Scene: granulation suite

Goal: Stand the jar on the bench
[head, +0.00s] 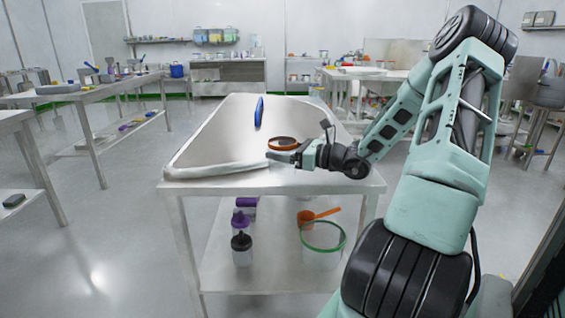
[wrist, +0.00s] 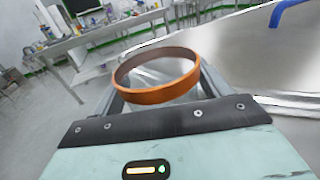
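The jar shows as an orange rim (head: 283,143) around a dark opening in the head view, over the near part of the metal bench (head: 235,183). In the wrist view the jar (wrist: 153,94) has its orange rim facing up, and its clear body below is hard to make out. My gripper (head: 283,157) reaches in from the right. Its two fingers lie on either side of the jar just under the rim and appear closed against it. The jar's base is hidden, so I cannot tell whether it touches the bench top.
A blue object (head: 259,112) lies farther back on the bench. A pale raised edge (head: 215,171) runs along the bench's near left. The lower shelf holds dark-capped bottles (head: 241,247), an orange scoop (head: 318,215) and a green-rimmed container (head: 322,243). Other tables stand left and right.

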